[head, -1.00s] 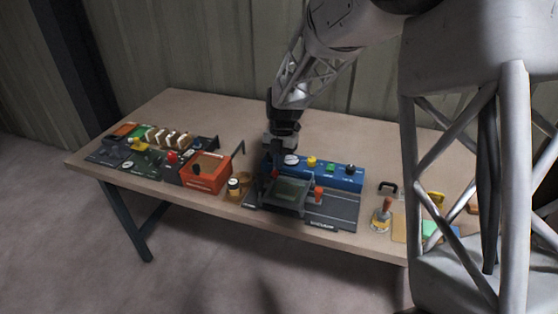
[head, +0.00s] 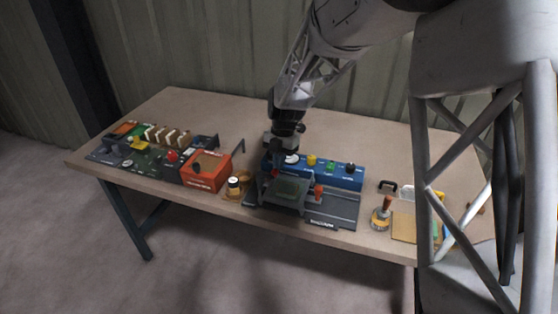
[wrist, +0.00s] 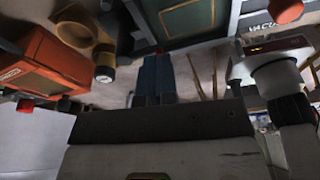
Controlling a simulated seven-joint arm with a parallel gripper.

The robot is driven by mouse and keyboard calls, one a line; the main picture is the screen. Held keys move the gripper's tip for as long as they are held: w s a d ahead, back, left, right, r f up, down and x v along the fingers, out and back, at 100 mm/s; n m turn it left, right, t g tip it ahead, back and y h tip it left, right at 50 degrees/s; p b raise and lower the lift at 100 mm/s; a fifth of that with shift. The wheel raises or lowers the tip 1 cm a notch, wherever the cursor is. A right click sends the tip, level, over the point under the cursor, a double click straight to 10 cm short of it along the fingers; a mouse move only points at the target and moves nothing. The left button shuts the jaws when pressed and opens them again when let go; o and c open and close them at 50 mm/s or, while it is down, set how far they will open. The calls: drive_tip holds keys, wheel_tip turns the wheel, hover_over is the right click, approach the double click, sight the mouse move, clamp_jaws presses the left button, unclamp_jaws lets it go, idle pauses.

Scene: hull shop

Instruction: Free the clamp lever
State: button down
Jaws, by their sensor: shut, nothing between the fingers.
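A dark fixture with a green-panelled plate (head: 289,189) stands on the bench, left of middle on a dark base. A red-orange knob (head: 318,191) stands upright at its right side. My gripper (head: 275,174) is at the fixture's left rear corner, pointing down.
A blue panel (head: 340,176) with several knobs stands behind the fixture. An orange box (head: 205,172) and a black-and-yellow cylinder (head: 233,187) are to the left. A red-handled stamp-like tool (head: 383,212) stands to the right. The bench behind is mostly clear.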

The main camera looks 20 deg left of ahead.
drive_tip(key=shift+s+m, duration=0.2)
drive_tip(key=shift+m, duration=0.1)
drive_tip(key=shift+s+d+m+y, duration=0.1)
drive_tip(key=shift+s+m+y, duration=0.1)
drive_tip(key=shift+s+m, duration=0.35)
drive_tip(key=shift+s+d+m+y, duration=0.1)
drive_tip(key=shift+s+m+y, duration=0.1)
drive_tip(key=shift+m, duration=0.65)
drive_tip(key=s+m, duration=0.1)
drive_tip(key=m, duration=0.2)
drive_tip(key=s+a+m+t+y, duration=0.1)
drive_tip(key=s+m, duration=0.1)
drive_tip(key=m, duration=0.1)
drive_tip(key=s+a+m+t, duration=0.1)
drive_tip(key=m, duration=0.2)
drive_tip(key=shift+s+f+m, duration=0.1)
drive_tip(key=shift+s+m, duration=0.25)
drive_tip(key=shift+m, duration=0.05)
drive_tip(key=shift+s+a, duration=0.15)
drive_tip(key=shift+a, duration=0.1)
